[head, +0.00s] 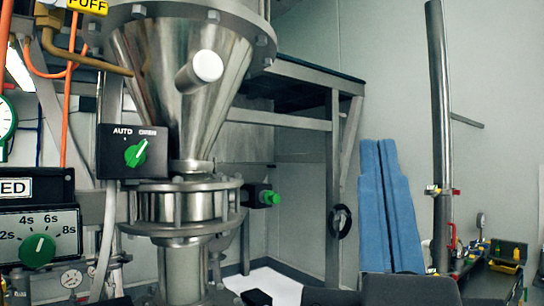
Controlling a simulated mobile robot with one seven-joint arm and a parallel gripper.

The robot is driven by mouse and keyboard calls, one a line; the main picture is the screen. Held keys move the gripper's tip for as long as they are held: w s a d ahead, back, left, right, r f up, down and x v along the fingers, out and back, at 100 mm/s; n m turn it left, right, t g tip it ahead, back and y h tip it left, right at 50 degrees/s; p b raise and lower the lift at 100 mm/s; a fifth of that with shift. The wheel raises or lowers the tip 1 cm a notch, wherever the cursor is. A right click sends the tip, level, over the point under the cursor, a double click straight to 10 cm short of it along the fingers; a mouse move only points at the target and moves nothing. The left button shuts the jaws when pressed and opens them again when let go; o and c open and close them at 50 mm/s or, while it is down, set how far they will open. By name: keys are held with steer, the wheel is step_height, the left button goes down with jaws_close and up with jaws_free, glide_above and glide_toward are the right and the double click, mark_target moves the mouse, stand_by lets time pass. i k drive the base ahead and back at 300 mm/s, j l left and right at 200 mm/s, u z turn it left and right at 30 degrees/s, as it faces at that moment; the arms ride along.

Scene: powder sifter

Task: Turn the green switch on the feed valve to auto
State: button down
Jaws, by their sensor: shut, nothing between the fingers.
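The green switch (136,153) is a round knob with a raised handle on a black box (107,165), to the left of the steel cone. White lettering above it reads AUTO on the left; the word on the right is too blurred to read surely. The white mark on the handle points up and to the right, toward the right-hand word and away from AUTO. The knob's face is in full view and nothing touches it. I cannot make out my gripper in the head view.
The steel cone hopper (185,100) narrows to a flanged body (185,207). A second green knob (272,197) shows side-on at its right. A timer box (38,222) with a green dial stands lower left. Orange and grey hoses run near the black box.

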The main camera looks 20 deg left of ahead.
mark_target(135, 155)
steer(key=i+l+u, duration=0.1)
steer(key=u, duration=0.35)
steer(key=l+u, duration=0.3)
steer(key=u, duration=0.15)
steer(key=i+l+u, duration=0.1)
steer(key=l+u, duration=0.15)
steer(key=u, duration=0.2)
